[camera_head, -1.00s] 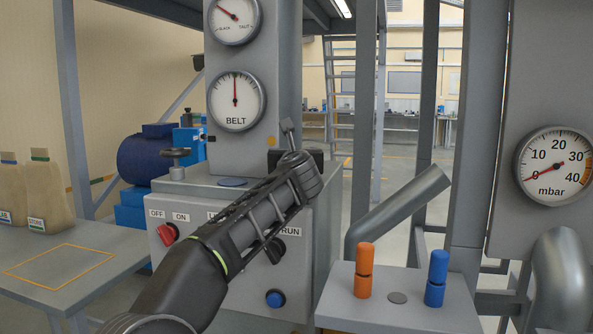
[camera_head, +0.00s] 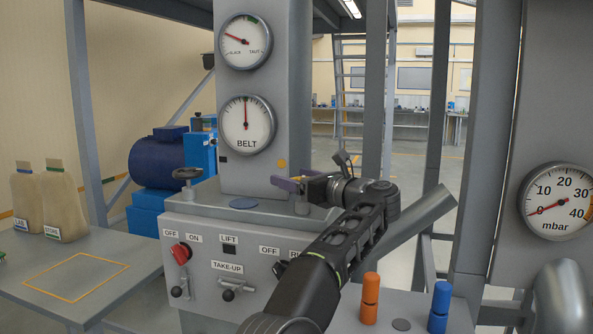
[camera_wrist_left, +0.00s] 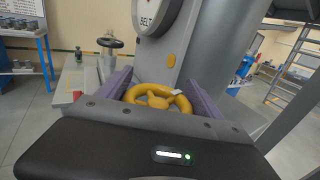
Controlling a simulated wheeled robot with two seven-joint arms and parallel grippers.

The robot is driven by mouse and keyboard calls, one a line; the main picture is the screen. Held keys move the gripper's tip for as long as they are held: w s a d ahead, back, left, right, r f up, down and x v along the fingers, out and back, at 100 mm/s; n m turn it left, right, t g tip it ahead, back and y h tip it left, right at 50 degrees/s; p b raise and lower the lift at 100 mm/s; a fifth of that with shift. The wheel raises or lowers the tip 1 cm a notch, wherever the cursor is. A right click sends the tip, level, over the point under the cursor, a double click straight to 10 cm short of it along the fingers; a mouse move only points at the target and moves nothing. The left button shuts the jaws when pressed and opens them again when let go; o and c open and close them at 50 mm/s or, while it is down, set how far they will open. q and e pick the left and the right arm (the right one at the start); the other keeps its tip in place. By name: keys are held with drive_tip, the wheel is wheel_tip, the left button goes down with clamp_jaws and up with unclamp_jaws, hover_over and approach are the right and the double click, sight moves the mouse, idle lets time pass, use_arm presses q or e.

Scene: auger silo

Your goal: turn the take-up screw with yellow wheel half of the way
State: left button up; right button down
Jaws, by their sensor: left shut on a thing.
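The yellow wheel (camera_wrist_left: 158,99) shows in the left wrist view, between the two purple fingers of my left gripper (camera_wrist_left: 156,90). The fingers sit at its two sides and the gripper is shut on it. In the head view my left gripper (camera_head: 291,184) is above the right part of the grey cabinet top, at the foot of the column; the yellow wheel is hidden there. The slack-taut gauge (camera_head: 245,42) has its red needle pointing up and left, toward the slack side. My right gripper is not in view.
A dark handwheel (camera_head: 187,173) stands on the left of the cabinet top (camera_head: 190,204). The panel below has a red knob (camera_head: 181,253) and levers. Orange (camera_head: 370,298) and blue (camera_head: 439,306) cylinders stand at the right, near a slanted pipe. The BELT gauge (camera_head: 247,125) is on the column.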

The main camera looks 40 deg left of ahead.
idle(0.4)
use_arm(q)
drive_tip(key=o, duration=1.4)
drive_tip(key=shift+d+f, duration=0.1)
drive_tip(key=shift+d+b, duration=0.5)
drive_tip(key=shift+d, duration=0.1)
drive_tip(key=d+b, duration=0.1)
drive_tip(key=d, duration=0.1)
drive_tip(key=s+d+b, duration=0.1)
drive_tip(key=d, duration=0.1)
drive_tip(key=shift+d, duration=0.35)
drive_tip(key=shift+s+d, duration=0.15)
drive_tip(key=shift+d, duration=0.6)
